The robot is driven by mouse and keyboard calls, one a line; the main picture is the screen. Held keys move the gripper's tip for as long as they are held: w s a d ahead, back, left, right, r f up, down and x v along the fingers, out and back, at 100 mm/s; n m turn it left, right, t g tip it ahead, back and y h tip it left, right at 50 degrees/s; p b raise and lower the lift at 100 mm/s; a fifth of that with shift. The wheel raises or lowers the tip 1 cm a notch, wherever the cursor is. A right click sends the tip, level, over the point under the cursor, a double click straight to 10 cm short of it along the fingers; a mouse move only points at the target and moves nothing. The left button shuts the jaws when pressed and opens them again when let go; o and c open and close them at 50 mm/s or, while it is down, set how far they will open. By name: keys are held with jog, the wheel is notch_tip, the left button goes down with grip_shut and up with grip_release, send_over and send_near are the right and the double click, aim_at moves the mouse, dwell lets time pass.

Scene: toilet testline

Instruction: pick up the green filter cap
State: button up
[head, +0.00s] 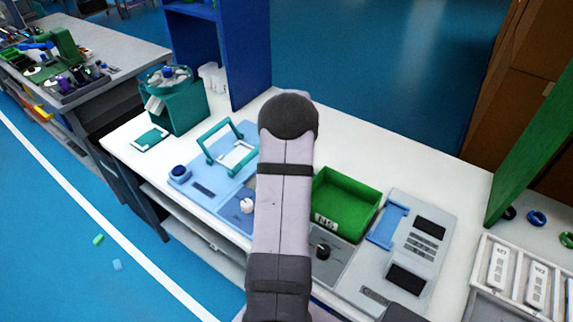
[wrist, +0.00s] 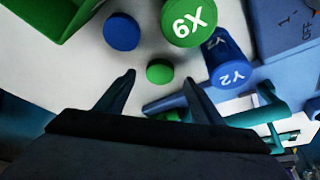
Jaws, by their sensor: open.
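In the wrist view a small plain green round cap (wrist: 159,72) sits on the white bench top. A larger green cylinder (wrist: 187,20) with white lettering stands just beyond it; I cannot tell for sure which one is the filter cap. My gripper (wrist: 159,78) is open and empty. In the picture, its fingertips lie on either side of the small green cap; I cannot tell the height gap. In the head view my arm hides the gripper and these caps.
A green bin (wrist: 55,25) is at upper left, also in the head view (head: 345,205). A teal handle frame (wrist: 262,112) and blue device (wrist: 285,30) are at right.

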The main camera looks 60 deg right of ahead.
jog(key=shift+x, duration=1.25)
jog(key=shift+c, duration=0.5)
jog(key=c, duration=1)
jog(key=shift+r, duration=0.1)
